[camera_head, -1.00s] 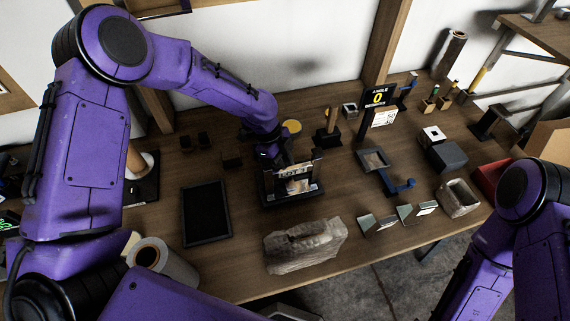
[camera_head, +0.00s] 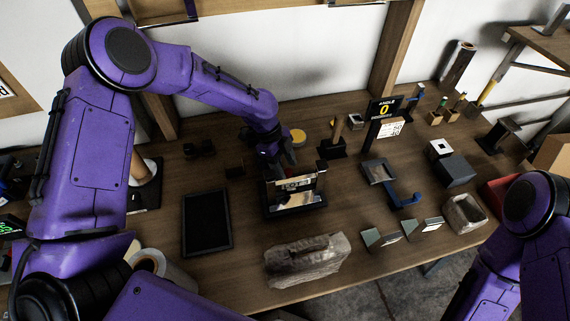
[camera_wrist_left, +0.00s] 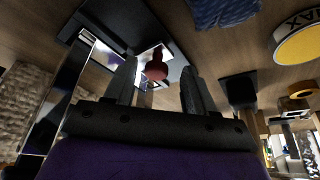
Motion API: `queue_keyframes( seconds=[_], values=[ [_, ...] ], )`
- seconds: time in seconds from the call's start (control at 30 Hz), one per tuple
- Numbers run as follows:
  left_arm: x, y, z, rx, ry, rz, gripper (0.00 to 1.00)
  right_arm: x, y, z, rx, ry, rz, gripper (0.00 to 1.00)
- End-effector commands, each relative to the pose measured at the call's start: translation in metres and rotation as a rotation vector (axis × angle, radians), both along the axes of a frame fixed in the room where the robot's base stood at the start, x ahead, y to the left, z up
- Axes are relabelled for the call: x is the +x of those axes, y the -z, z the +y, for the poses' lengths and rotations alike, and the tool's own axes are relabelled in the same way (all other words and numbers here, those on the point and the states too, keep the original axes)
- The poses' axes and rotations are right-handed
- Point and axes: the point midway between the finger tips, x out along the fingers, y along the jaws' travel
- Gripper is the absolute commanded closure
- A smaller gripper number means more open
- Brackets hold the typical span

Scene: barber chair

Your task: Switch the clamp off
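The clamp is a device with a black base (camera_head: 297,206), a shiny metal front plate and a lettered bar on top; it stands on the table in the middle of the head view. In the left wrist view a red knob (camera_wrist_left: 155,66) shows at its dark frame (camera_wrist_left: 88,55). My left gripper (camera_head: 280,163) is at the back left of the device, pointing down. In the left wrist view its two fingers (camera_wrist_left: 160,82) are apart, with the red knob showing between and beyond the tips. Whether a finger touches the knob is unclear. My right gripper is out of view.
A black tray (camera_head: 206,220) lies left of the device. A rough stone block (camera_head: 306,260) is in front of it. A wooden-handled tool (camera_head: 335,137) and an angle display (camera_head: 382,110) stand behind to the right. A yellow round tin (camera_head: 297,137) is just behind the gripper.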

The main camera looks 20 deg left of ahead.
Motion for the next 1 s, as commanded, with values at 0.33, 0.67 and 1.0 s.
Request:
queue_keyframes(
  seconds=[0.33,0.67,1.0],
  values=[
    [0.007,-0.059,0.026,-0.002,-0.003,-0.006,0.45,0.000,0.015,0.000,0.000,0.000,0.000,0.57],
    [0.009,-0.096,0.041,-0.001,-0.002,0.000,0.45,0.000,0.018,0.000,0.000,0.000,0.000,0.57],
    [0.009,-0.096,0.041,-0.001,-0.001,0.000,0.45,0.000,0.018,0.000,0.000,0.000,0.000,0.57]
  ],
)
